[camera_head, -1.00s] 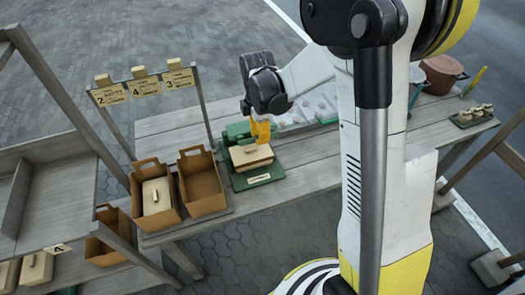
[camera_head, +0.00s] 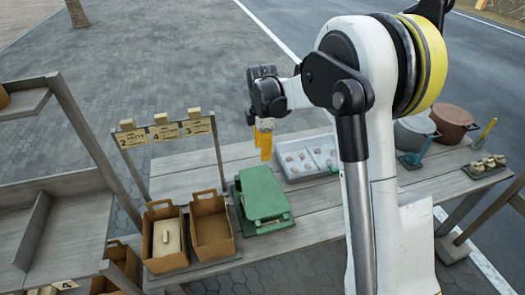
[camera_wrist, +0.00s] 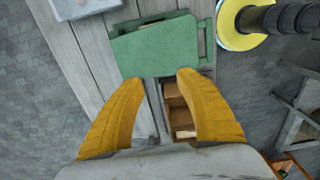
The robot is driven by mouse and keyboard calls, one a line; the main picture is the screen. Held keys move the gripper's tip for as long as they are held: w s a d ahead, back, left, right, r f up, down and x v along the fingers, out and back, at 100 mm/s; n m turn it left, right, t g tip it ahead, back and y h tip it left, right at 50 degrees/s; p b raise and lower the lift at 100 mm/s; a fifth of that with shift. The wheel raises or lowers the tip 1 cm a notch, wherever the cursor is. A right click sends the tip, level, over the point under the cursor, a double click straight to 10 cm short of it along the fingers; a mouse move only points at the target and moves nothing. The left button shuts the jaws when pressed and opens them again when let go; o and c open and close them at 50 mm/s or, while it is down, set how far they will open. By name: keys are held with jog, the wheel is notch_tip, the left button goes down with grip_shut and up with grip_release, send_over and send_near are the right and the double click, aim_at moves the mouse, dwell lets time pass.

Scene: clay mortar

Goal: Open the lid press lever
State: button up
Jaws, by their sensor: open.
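The green lid press (camera_head: 262,194) stands on the plank table with its green top plate lowered flat. A cream box shows only as a sliver under the plate, if at all. A thin green bar, likely the lever (camera_wrist: 209,38), shows at the press's right edge in the wrist view. My gripper (camera_head: 265,157) is above and behind the press in the head view, with yellow fingers apart and empty. In the wrist view my gripper (camera_wrist: 161,77) lies just below the edge of the press (camera_wrist: 155,48) in the picture; nothing is between the fingertips.
Two brown boxes (camera_head: 211,226) stand left of the press; the left one holds a cream block (camera_head: 167,238). A pale tray (camera_head: 306,157) lies behind to the right, with pots (camera_head: 453,122) further right. A sign rack (camera_head: 163,131) rises at the left.

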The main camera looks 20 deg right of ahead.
notch_tip(320, 180, up, 12)
jog(key=shift+f, duration=0.2)
